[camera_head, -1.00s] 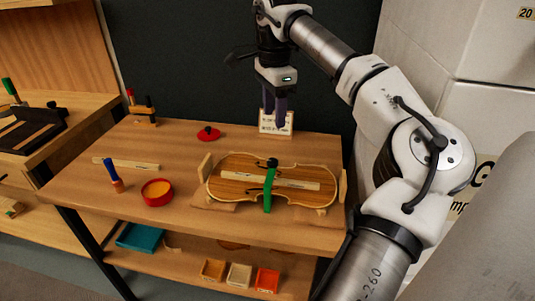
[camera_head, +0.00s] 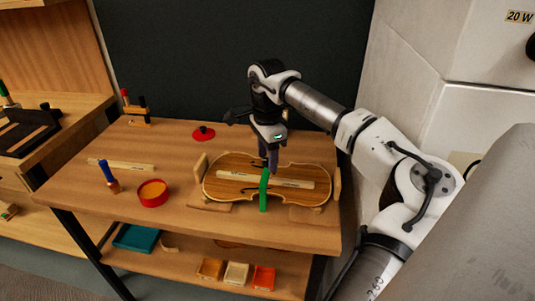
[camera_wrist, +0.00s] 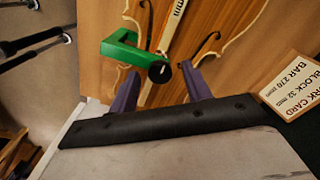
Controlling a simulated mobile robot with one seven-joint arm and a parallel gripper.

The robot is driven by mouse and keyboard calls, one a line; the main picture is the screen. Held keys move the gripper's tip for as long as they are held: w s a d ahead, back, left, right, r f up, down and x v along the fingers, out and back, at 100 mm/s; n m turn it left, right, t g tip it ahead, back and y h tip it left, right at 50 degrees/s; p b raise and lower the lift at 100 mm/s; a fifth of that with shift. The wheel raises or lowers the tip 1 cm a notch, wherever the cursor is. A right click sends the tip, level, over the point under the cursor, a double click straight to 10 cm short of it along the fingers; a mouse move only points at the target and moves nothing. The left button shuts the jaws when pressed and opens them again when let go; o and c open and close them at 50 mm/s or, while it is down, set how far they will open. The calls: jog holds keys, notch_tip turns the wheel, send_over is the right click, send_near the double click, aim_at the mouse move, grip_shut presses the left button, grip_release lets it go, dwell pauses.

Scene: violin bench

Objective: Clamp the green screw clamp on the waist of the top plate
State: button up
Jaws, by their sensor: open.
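The violin top plate (camera_head: 225,183) lies on the bench with a pale bar (camera_head: 235,177) along its middle. The green screw clamp (camera_head: 264,192) sits at the plate's waist on the near side; its grip on the edge is unclear. In the wrist view the clamp's green frame (camera_wrist: 122,48) and dark round screw knob (camera_wrist: 159,71) show over the plate (camera_wrist: 215,25). My gripper (camera_head: 268,163) is above the clamp, fingers pointing down. In the wrist view its open purple fingers (camera_wrist: 160,70) stand either side of the knob, with gaps visible.
Wooden supports (camera_head: 200,166) flank the plate. A white card (camera_wrist: 293,86) stands near the plate.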

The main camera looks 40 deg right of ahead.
jog(key=shift+c, duration=0.3)
jog(key=c, duration=1)
jog(key=shift+o, duration=0.2)
jog(key=shift+m, duration=0.3)
jog(key=m+b, duration=0.1)
jog(key=m, duration=0.3)
jog(key=m+b, duration=0.1)
jog(key=m, duration=0.9)
jog(key=shift+b, duration=0.4)
jog(key=shift+m+b, duration=0.45)
jog(key=shift+m, duration=2.35)
